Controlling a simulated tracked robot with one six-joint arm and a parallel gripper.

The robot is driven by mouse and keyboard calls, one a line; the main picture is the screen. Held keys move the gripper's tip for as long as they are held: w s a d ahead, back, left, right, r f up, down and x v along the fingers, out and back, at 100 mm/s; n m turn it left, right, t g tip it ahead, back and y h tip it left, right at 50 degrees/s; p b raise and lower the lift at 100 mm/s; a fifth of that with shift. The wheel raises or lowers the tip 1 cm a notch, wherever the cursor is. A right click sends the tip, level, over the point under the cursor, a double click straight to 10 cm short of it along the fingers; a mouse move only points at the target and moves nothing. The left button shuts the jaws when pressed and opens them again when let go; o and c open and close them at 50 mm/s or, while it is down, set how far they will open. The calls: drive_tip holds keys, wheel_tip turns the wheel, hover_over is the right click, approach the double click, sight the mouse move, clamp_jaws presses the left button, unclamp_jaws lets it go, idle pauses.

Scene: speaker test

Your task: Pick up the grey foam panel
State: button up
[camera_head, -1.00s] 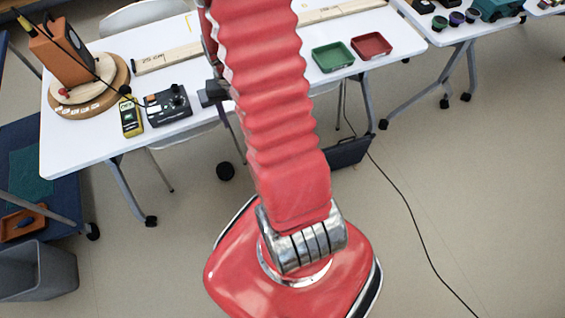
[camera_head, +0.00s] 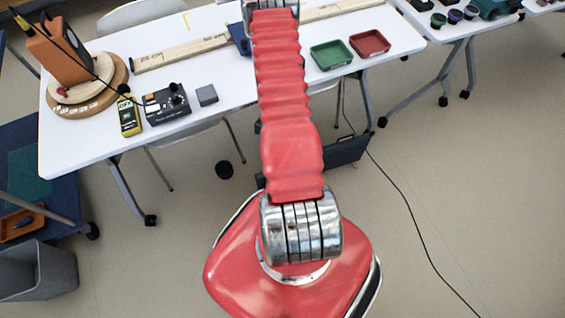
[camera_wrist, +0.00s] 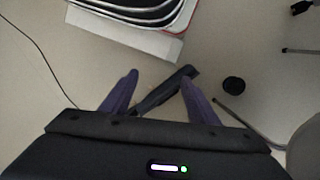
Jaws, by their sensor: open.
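A small grey square block (camera_head: 207,95), which looks like the grey foam panel, lies flat on the white table (camera_head: 85,150) in the head view. It is just right of a black control box (camera_head: 167,104). I do not see it in the wrist view. My gripper (camera_wrist: 158,77) shows in the wrist view with its two purple fingers apart. Only floor and a dark object lie below and between them, and nothing is held. In the head view my red arm reaches up over the table, and I cannot make out the fingers there.
A yellow meter (camera_head: 130,116) and an orange device on a round wooden base (camera_head: 112,92) stand left. A green tray (camera_head: 331,55) and a red tray (camera_head: 370,43) sit right. A wooden bar (camera_head: 180,54) lies behind. A black cable (camera_head: 405,205) crosses the floor.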

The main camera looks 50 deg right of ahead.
drive_tip(key=d+f+m+t+h, duration=0.1)
drive_tip(key=d+f+m, duration=0.2)
drive_tip(key=f, duration=0.4)
drive_tip(key=w+d+f+m+t+h, duration=0.1)
drive_tip(key=d+f+m, duration=0.3)
drive_tip(key=f, duration=0.4)
drive_tip(key=shift+m, duration=0.7)
drive_tip(key=shift+w+d+f, duration=0.1)
drive_tip(key=shift+f, duration=4.2)
drive_tip(key=shift+f, duration=0.1)
wheel_tip(320, 180, down, 5)
drive_tip(key=shift+d+f, duration=0.1)
drive_tip(key=shift+d, duration=0.05)
drive_tip(key=shift+c, duration=0.2)
